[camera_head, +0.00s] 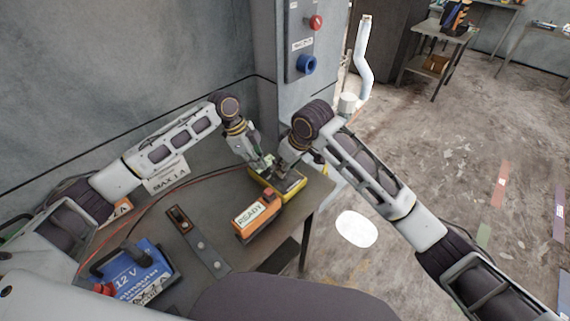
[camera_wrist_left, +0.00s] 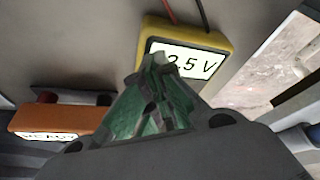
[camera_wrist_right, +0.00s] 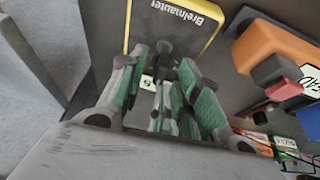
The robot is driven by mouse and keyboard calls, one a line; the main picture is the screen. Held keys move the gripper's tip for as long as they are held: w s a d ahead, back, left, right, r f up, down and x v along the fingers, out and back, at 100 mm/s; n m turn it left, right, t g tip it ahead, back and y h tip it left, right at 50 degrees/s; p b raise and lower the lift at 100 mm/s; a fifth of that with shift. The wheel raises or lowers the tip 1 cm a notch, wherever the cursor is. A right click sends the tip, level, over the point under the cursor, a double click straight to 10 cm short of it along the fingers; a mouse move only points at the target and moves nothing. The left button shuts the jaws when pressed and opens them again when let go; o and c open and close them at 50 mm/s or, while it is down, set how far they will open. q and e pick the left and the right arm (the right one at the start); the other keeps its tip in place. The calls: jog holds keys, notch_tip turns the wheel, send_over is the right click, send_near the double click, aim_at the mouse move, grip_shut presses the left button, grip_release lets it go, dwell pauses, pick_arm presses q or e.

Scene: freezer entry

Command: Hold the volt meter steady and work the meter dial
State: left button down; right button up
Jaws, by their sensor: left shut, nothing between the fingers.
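The yellow-edged volt meter (camera_head: 292,190) lies on the table near its right corner. In the left wrist view its display (camera_wrist_left: 210,64) reads 2.5 V. In the right wrist view its dark face (camera_wrist_right: 190,28) shows a maker's name and a small greenish label. My left gripper (camera_head: 262,167) is shut and empty; in its wrist view its tips (camera_wrist_left: 160,62) overlap the display's lower left. My right gripper (camera_wrist_right: 165,68) is at the meter, its green-padded fingers apart with a dark part between them. Whether they grip it is unclear. I cannot make out the dial clearly.
An orange box (camera_head: 262,221) marked READY stands on the table before the meter. A blue 12 V battery (camera_head: 139,268) and a switch strip (camera_head: 196,240) are further left. Red and dark leads cross the table behind. A wall panel (camera_head: 304,30) rises behind; open floor lies right.

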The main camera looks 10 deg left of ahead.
pick_arm(q)
jog(key=shift+s+a+f, duration=0.1)
jog(key=shift+f, duration=0.3)
pick_arm(e)
jog(key=shift+r, duration=0.1)
jog(key=v, duration=1.2)
pick_arm(q)
jog(key=shift+r, duration=0.15)
pick_arm(e)
jog(key=shift+r, duration=0.1)
